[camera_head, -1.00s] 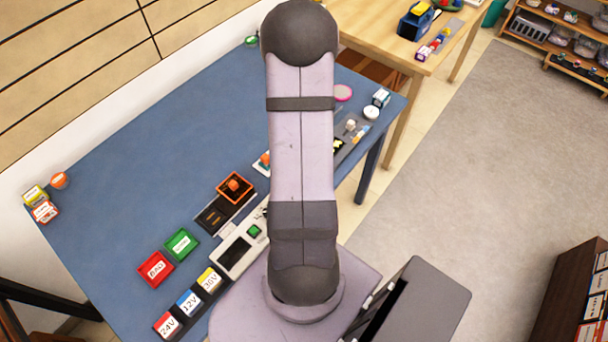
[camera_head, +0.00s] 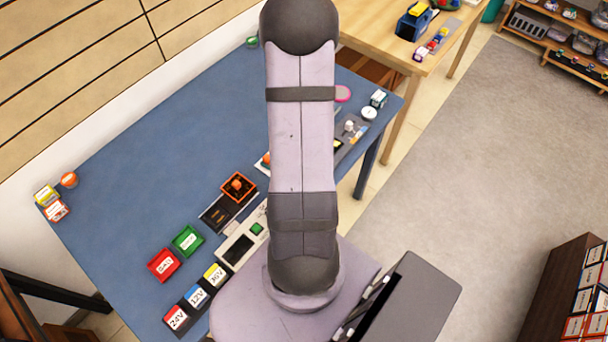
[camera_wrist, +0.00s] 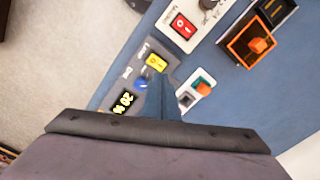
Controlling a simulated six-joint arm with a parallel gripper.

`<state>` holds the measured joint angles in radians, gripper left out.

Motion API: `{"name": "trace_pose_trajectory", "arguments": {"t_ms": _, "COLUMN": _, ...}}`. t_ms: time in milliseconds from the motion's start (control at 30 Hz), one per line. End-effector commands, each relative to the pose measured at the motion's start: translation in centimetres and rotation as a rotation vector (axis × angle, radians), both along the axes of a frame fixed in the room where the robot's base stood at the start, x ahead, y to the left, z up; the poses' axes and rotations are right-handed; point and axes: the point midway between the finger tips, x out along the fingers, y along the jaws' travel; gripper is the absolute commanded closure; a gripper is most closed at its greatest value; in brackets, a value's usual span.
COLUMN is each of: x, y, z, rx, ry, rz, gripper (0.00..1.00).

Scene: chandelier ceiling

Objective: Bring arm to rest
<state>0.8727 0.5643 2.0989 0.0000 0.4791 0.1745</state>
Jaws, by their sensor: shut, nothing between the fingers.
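My arm stands upright through the middle of the head view, rising from its base beside the blue table (camera_head: 150,150). It hides its own far end, so the gripper does not show there. In the wrist view my gripper (camera_wrist: 168,88) is shut and empty, its narrow fingers together above the table. Beneath and beside it are a grey panel with a yellow label, a blue knob (camera_wrist: 141,84) and a lit display (camera_wrist: 123,101). A small white plate with an orange switch (camera_wrist: 203,88) lies just right of the fingers.
Red (camera_head: 163,265) and green (camera_head: 187,241) bins, voltage-labelled blocks (camera_head: 197,297) and an orange-framed tray (camera_head: 239,187) sit near my base. Small boxes (camera_head: 47,195) stand at the far left. The left middle of the table is clear. A wooden table (camera_head: 395,50) stands behind.

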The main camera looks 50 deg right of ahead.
Motion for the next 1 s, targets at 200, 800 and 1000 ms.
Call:
{"name": "trace_pose_trajectory", "arguments": {"t_ms": 200, "x": 0.0, "y": 0.0, "z": 0.0, "rx": 0.0, "ry": 0.0, "rz": 0.0, "gripper": 1.0}}
{"name": "trace_pose_trajectory", "arguments": {"t_ms": 800, "x": -7.5, "y": 9.8, "z": 0.9, "rx": 0.237, "ry": 0.174, "rz": 0.187, "gripper": 1.0}}
{"name": "trace_pose_trajectory", "arguments": {"t_ms": 1000, "x": -7.5, "y": 14.7, "z": 4.0, "rx": 0.228, "ry": 0.193, "rz": 0.364, "gripper": 1.0}}
